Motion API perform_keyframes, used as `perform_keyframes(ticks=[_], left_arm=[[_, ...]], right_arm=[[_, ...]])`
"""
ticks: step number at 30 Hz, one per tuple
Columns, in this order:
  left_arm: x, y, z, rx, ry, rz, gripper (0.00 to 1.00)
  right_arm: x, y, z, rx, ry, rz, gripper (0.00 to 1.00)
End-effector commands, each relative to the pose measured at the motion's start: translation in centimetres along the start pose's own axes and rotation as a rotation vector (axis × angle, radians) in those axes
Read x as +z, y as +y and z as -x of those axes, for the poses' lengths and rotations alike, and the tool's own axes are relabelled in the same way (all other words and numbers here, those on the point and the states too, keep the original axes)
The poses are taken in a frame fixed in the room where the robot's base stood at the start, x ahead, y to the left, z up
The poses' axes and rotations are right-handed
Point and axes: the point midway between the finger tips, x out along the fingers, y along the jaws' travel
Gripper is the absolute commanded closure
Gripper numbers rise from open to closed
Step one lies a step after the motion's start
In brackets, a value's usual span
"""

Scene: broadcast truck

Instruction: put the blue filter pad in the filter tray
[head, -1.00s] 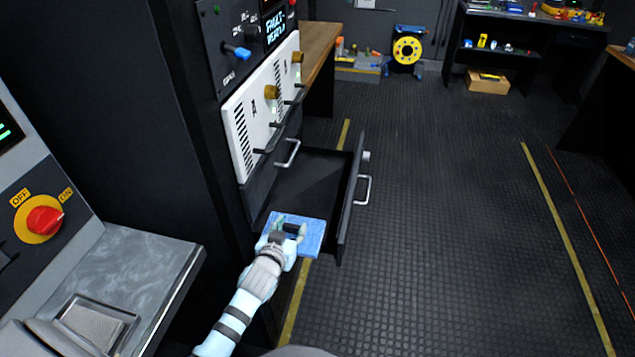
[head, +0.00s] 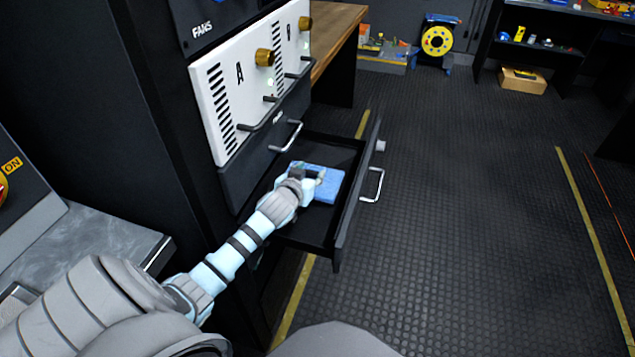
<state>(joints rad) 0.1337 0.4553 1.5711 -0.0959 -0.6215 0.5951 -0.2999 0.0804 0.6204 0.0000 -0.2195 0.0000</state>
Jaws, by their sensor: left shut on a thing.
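The blue filter pad (head: 330,185) is a flat light-blue square in the head view, over the inside of the open dark drawer (head: 290,231), which seems to be the filter tray. My left gripper (head: 313,176) is shut on the pad from its near left side. My arm hides part of the pad and the near left of the drawer. I cannot tell whether the pad touches the drawer floor. My right gripper is not in view.
The drawer front with its handle (head: 373,185) stands out to the right of the rack. White panels A (head: 240,90) with knobs and handles rise above the drawer. A grey counter (head: 95,245) is at the lower left. The floor to the right is clear.

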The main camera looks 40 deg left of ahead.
Motion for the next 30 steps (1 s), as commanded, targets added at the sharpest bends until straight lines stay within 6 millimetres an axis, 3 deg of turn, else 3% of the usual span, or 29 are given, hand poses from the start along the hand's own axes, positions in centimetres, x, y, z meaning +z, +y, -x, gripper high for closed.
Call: perform_keyframes(ticks=[1, 9, 10, 13, 23, 30], left_arm=[[0.8, -0.1, -0.3, -0.001, 0.001, 0.0, 0.87], [0.5, 0.0, -0.2, 0.0, 0.001, 0.001, 0.87], [0.4, 0.0, -0.2, 0.001, 0.001, 0.0, 0.54], [0.4, 0.1, -0.2, 0.001, 0.001, 0.0, 0.39], [0.2, 0.2, -0.1, 0.003, 0.001, -0.001, 0.39], [-0.3, 0.1, 3.0, 0.002, -0.003, -0.003, 0.39]], right_arm=[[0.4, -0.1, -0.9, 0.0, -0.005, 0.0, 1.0], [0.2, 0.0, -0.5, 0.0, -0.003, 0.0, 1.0], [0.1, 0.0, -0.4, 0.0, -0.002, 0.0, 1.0], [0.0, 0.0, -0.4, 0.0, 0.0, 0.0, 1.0], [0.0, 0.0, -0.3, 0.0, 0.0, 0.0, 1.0], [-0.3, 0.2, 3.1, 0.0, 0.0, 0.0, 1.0]])
